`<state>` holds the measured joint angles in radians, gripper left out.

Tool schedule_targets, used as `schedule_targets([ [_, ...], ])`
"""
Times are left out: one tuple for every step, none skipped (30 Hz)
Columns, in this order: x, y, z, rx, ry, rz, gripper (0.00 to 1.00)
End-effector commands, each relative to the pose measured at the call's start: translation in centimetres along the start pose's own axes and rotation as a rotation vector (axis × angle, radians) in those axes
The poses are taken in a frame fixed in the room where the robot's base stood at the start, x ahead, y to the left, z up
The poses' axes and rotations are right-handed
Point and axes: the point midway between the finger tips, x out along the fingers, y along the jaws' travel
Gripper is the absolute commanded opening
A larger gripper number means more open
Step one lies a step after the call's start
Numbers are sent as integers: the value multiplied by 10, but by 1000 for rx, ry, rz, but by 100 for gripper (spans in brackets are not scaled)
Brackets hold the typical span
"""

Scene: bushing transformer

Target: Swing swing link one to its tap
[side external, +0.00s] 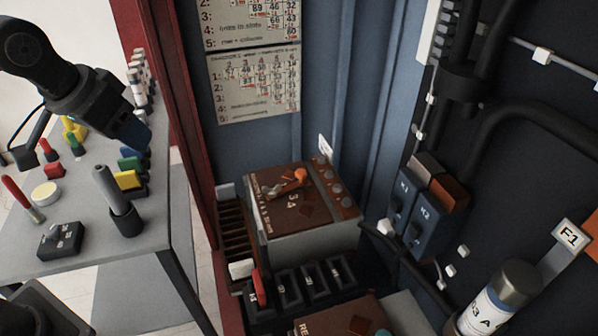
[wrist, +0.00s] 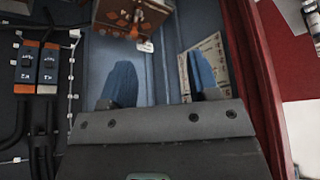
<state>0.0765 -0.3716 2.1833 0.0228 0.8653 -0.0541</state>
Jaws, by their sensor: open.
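A box with a brown top panel (side external: 290,205) stands inside the cabinet in the side view. An orange-ended link (side external: 299,177) and small grey metal pieces (side external: 270,190) lie on the panel, with dark diamond marks beside them. I cannot tell which piece is link one or which tap is its own. The brown box (wrist: 132,14) also shows upside down at the top of the wrist view, partly cut off. My gripper (wrist: 160,82) is open and empty, its two blue fingers wide apart. In the side view my gripper (side external: 140,135) hangs over the table, left of the cabinet and well apart from the box.
A grey table (side external: 75,250) at left holds coloured blocks, a black holder (side external: 118,205) and a red-handled tool (side external: 22,200). A red cabinet post (side external: 180,110) stands between table and box. A second brown panel (side external: 340,318), black cables and blue K1/K2 blocks (side external: 424,215) crowd the cabinet.

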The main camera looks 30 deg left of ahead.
Motion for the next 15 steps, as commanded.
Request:
schedule_targets([
  [10,6,-20,9,-13,4,55],
  [16,10,-30,12,-16,6,55],
  [25,14,-44,16,-20,9,55],
  [32,18,-55,20,-23,10,55],
  [39,23,-65,24,-25,12,55],
  [50,29,-78,29,-30,14,55],
  [59,33,-87,32,-34,15,55],
  [68,38,-96,37,-37,17,55],
  [81,45,-107,42,-41,19,55],
  [91,50,-115,46,-43,21,55],
  [101,56,-122,49,-46,23,55],
  [116,64,-131,54,-49,25,55],
  [128,70,-137,58,-53,27,55],
  [139,76,-143,62,-56,28,55],
  [154,84,-149,67,-60,30,55],
])
